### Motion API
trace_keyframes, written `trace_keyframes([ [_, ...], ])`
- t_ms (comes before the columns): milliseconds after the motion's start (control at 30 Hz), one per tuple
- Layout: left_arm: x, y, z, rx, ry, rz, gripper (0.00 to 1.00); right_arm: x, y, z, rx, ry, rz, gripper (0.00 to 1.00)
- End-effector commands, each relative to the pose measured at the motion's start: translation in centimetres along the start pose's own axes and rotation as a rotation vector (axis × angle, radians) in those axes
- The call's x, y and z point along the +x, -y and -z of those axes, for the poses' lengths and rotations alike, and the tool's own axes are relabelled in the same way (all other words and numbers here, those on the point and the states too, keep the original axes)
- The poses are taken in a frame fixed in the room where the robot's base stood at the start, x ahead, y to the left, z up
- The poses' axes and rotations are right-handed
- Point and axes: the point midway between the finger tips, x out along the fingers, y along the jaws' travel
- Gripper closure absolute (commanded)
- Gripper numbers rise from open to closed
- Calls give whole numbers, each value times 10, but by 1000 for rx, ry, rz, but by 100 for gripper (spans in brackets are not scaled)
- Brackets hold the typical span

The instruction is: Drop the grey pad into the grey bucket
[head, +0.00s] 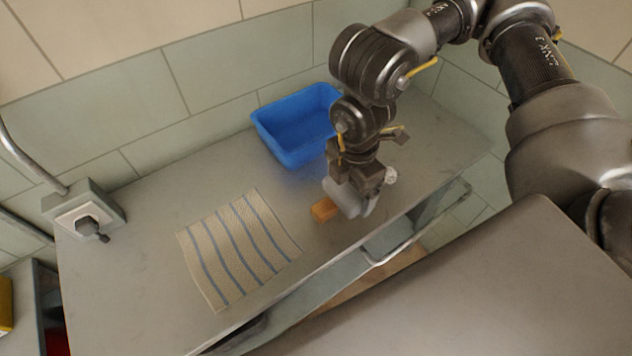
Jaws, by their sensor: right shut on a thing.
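My right gripper (352,200) is low over the front right part of the grey worktop, shut on a light grey piece (343,197) that looks like the grey pad. The gripper's fingers partly cover the pad. An orange block (323,210) is just left of the pad, close to it; I cannot tell if they touch. I see no grey bucket in this view. My left gripper is not in view.
A blue bin (290,153) stands at the back of the worktop (150,205), behind my right gripper. A striped cloth (238,247) lies flat at front left. A grey box with a dark knob (86,222) is at the left edge. A rail (415,235) runs along the front.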

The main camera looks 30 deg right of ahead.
Motion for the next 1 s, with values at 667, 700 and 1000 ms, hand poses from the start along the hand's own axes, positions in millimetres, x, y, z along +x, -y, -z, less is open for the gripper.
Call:
trace_keyframes([
  [667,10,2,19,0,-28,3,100,72,-105,-23,5,-1,6,43],
  [700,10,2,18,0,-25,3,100,77,-109,-24,5,0,5,43],
  [1000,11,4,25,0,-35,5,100,89,-119,-26,-1,-1,1,43],
])
